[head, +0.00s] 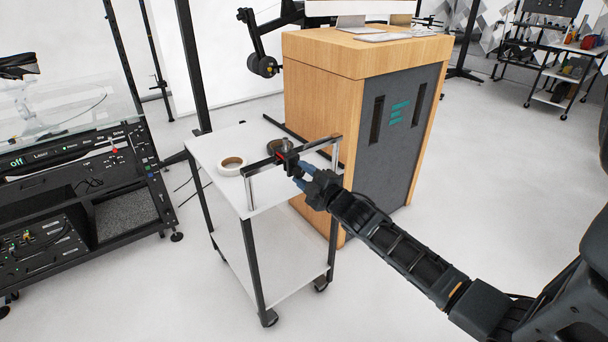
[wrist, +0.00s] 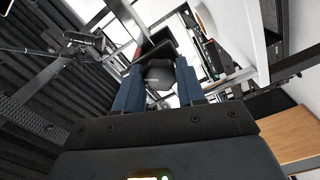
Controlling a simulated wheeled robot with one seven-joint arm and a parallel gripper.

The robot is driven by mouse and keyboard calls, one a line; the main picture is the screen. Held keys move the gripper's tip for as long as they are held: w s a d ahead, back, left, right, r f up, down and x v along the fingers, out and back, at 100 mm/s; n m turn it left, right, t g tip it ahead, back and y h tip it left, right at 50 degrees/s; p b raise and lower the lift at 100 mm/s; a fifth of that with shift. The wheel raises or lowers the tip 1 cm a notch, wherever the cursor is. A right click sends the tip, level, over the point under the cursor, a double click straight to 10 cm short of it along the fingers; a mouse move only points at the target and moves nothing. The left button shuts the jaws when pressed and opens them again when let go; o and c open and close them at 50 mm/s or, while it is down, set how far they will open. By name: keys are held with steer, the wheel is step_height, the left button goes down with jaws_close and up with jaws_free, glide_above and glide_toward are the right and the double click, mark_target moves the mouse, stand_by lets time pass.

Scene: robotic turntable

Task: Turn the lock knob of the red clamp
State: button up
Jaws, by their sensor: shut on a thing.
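The red clamp (head: 281,156) shows in the head view as a small red patch at the cart's handle rail, mostly hidden by my gripper and dark parts around it. My gripper (head: 297,172) reaches it from the right. In the wrist view my gripper (wrist: 159,82) has its two blue fingers closed on a dark grey rounded knob (wrist: 159,77), one finger on each side. Beyond the knob is a dark block with a thin reddish edge. The far side of the knob is hidden.
A white two-shelf cart (head: 212,150) carries a roll of tape (head: 231,166) left of the clamp. Its metal rail (head: 262,166) runs close to my gripper. A wooden cabinet (head: 320,62) stands right behind the cart. A black equipment rack (head: 100,190) stands at left. The floor in front is clear.

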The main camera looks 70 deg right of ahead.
steer(key=m, duration=0.7)
steer(key=shift+a+f, duration=0.1)
steer(key=shift+f, duration=0.05)
steer(key=m+b, duration=0.1)
steer(key=m, duration=0.5)
steer(key=shift+w+a+m, duration=0.1)
steer(key=shift+w+m, duration=0.05)
steer(key=shift+m, duration=0.15)
steer(key=m+b, duration=0.1)
steer(key=m, duration=0.2)
steer(key=shift+m, duration=0.3)
steer(key=m+b, duration=0.1)
steer(key=m, duration=0.2)
steer(key=shift+a+m, duration=0.1)
steer(key=shift+m, duration=0.2)
steer(key=m+b, duration=0.2)
steer(key=m, duration=0.4)
steer(key=shift+w+a, duration=0.1)
steer(key=shift+w, duration=0.05)
steer(key=shift+r+m, duration=0.2)
steer(key=shift+m, duration=0.2)
steer(key=o, duration=1.1)
steer(key=shift+c, duration=0.2)
steer(key=shift+s, duration=0.2)
